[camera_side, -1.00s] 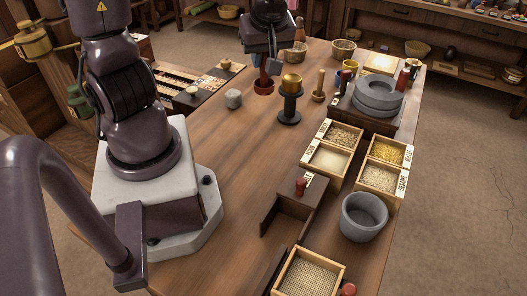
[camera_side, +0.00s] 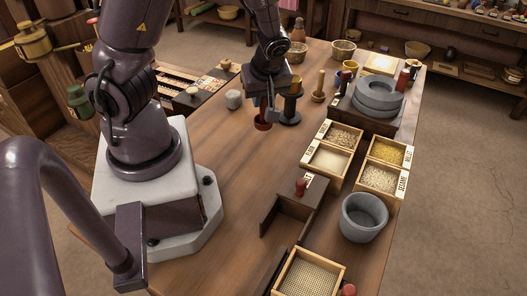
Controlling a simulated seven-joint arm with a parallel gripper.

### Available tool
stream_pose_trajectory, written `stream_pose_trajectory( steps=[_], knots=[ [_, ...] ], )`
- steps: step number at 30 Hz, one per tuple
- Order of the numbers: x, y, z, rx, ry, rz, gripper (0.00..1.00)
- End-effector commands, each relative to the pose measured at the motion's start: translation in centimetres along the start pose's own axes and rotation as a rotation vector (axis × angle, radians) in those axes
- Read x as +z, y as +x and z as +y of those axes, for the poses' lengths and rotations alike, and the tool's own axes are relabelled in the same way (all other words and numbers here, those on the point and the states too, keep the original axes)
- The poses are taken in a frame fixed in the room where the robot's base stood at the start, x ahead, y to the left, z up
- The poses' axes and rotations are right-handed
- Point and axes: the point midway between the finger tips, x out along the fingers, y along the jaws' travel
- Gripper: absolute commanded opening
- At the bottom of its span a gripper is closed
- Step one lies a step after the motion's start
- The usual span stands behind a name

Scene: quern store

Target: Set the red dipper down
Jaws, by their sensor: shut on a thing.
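The red dipper (camera_side: 263,125) is a small dark-red cup with an upright handle. It hangs below my gripper (camera_side: 267,101) in the side view, above or at the wooden tabletop; I cannot tell whether its base touches the wood. My gripper is shut on the dipper's handle, and the fingers partly hide it. The dipper is left of and a little nearer than the dark stand (camera_side: 291,108), whose brass top is partly covered by my arm.
A grey stone (camera_side: 234,99) lies behind and left. The tabletop (camera_side: 240,165) in front of the dipper is clear.

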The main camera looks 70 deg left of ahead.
Motion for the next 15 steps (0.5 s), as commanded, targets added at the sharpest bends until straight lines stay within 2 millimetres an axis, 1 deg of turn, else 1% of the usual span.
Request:
stream_pose_trajectory(
  steps=[7,13,15],
  knots=[
    [1.4,3.5,-0.2,-0.007,0.000,-0.001,0.00],
    [2.1,5.1,0.0,-0.002,0.001,0.000,0.00],
    [2.5,6.0,-0.1,-0.004,0.002,0.000,0.00]
  ],
)
